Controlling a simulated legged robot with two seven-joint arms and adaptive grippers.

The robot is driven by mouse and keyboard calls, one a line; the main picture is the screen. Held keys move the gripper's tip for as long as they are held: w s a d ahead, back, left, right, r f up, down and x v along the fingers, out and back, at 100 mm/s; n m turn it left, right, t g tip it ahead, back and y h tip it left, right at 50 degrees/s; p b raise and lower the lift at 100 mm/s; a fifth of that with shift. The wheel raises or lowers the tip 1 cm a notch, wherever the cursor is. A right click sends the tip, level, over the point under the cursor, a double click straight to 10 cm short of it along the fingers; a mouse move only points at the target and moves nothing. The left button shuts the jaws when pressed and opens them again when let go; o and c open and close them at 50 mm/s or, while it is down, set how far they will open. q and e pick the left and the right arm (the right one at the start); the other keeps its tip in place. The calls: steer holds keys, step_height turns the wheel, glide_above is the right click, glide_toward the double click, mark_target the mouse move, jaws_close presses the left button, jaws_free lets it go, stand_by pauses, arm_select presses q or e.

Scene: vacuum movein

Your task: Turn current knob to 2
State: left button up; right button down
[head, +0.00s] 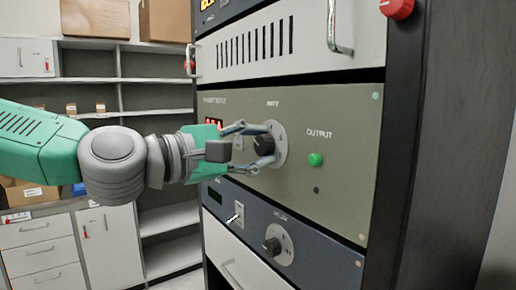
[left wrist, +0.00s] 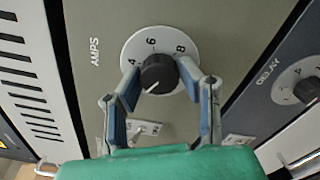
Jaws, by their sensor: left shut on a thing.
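The current knob (head: 264,146) is black on a pale round dial (head: 279,133) in the grey-green panel. It also shows in the left wrist view (left wrist: 158,72), beside the label AMPS, with 4, 6 and 8 readable on the dial. A white line on the knob points toward the lower left of that picture, away from these numbers; the 2 cannot be made out. My left gripper (head: 264,143) has its two fingers on either side of the knob, shut on it; the fingers also show in the left wrist view (left wrist: 160,85). My right gripper is not in view.
A red display (head: 213,122) and a green OUTPUT button (head: 316,159) flank the knob. Below are a toggle switch (head: 236,214) and the DELAY knob (head: 272,245). A handle (head: 340,28) juts out above. Shelves (head: 155,95) stand behind at left.

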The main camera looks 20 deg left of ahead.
arm_select(q)
steer(key=shift+f, duration=0.2)
steer(key=o, duration=1.1)
steer(key=shift+w, duration=0.1)
steer(key=shift+w+a, duration=0.1)
steer(key=shift+w, duration=0.05)
steer(key=shift+s+a+r, duration=0.1)
steer(key=shift+s+a, duration=0.15)
steer(key=shift+s, duration=0.15)
steer(key=v, duration=0.6)
steer(key=shift+s+a+f, duration=0.15)
steer(key=shift+a+f, duration=0.1)
steer(key=shift+a, duration=0.1)
steer(key=shift+d, duration=0.2)
